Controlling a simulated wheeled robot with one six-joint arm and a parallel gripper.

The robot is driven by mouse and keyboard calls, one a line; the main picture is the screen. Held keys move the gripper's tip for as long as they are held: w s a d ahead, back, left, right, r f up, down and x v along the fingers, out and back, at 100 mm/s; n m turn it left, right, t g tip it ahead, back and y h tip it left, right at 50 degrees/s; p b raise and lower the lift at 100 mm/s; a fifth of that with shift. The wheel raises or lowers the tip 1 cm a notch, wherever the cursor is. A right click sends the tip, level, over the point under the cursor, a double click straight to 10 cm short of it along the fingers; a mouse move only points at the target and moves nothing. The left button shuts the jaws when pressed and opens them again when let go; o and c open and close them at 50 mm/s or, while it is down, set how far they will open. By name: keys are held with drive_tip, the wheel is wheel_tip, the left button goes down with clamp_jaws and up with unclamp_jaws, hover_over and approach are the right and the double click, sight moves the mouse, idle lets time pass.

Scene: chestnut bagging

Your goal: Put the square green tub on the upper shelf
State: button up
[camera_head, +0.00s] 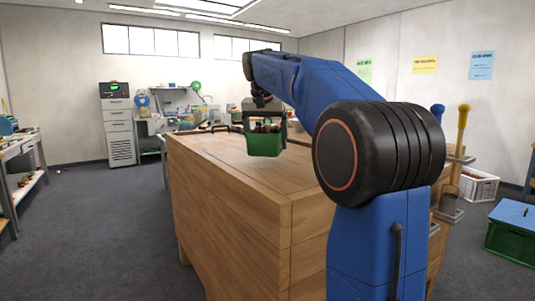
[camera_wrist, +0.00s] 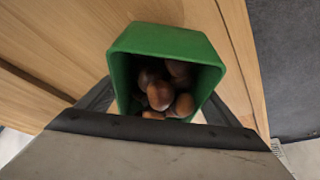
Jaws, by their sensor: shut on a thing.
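The square green tub (camera_head: 265,145) hangs in my gripper (camera_head: 263,121), over the top of the large wooden block. In the wrist view the tub (camera_wrist: 160,38) has its open mouth facing the camera, with several brown chestnuts (camera_wrist: 160,95) inside. The dark gripper fingers lie along both sides of the tub, shut on it. In the head view the tub looks roughly upright. I cannot tell for sure whether its base touches the wood. I cannot make out for certain which surface is the upper shelf.
The wooden block (camera_head: 225,195) fills the middle. A cluttered workbench (camera_head: 17,150) with a lower shelf stands at the left. A grey drawer cabinet (camera_head: 119,130) is at the back. A white crate (camera_head: 479,187) and a green-blue box (camera_head: 512,232) are on the right. Grey floor at the left is clear.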

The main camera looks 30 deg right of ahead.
sight(266, 152)
drive_tip(key=shift+a+f, duration=0.1)
drive_tip(key=shift+f, duration=1.95)
drive_tip(key=shift+f, duration=0.1)
drive_tip(key=o, duration=1.3)
